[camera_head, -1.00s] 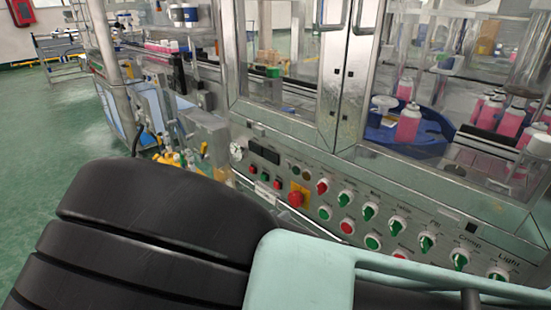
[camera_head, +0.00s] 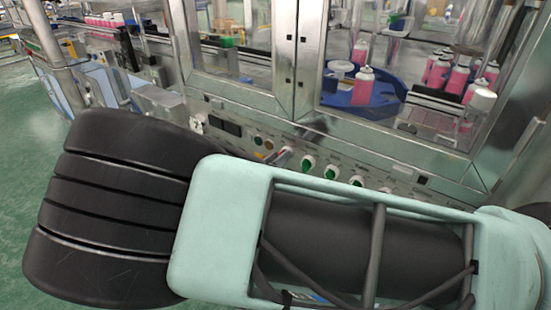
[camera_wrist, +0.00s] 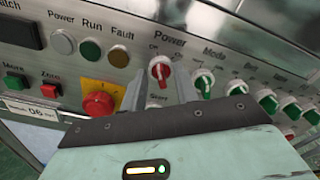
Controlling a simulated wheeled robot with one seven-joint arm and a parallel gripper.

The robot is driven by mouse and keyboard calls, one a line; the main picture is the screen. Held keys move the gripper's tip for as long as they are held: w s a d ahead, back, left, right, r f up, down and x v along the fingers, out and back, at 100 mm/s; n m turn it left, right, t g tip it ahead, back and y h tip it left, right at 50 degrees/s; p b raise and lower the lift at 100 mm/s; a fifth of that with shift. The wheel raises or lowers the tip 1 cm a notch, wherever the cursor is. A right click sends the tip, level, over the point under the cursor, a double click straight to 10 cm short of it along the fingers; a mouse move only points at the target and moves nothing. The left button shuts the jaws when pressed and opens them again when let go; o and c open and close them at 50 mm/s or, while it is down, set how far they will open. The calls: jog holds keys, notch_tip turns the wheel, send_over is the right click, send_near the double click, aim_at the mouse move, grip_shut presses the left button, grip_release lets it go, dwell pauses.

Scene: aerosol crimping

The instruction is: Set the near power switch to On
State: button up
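The power switch (camera_wrist: 160,69) is a red and white knob under the label "Power" on the grey control panel in the wrist view. Its handle looks roughly upright, slightly tilted; the Off and On marks beside it are too small to read surely. My gripper (camera_wrist: 158,88) is open, with one finger to each side below the knob. I cannot tell whether the fingers touch it. In the head view my gripper (camera_head: 284,157) is at the panel front, and the red knob is hidden there.
A red emergency button (camera_wrist: 99,103) on a yellow plate sits left of the fingers. Green-handled knobs, beginning with Mode (camera_wrist: 203,82), line up to the right. Power, Run and Fault lamps (camera_wrist: 90,49) are at the upper left. Glass doors (camera_head: 235,40) stand above the panel.

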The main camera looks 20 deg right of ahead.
grip_shut()
jog(key=shift+m, duration=0.3)
jog(key=shift+s+d+m+p, duration=0.15)
jog(key=shift+m+p, duration=0.65)
jog(key=shift+m, duration=2)
jog(key=shift+s+m+p, duration=0.1)
jog(key=shift+m+p, duration=0.65)
jog(key=shift+m, duration=2.05)
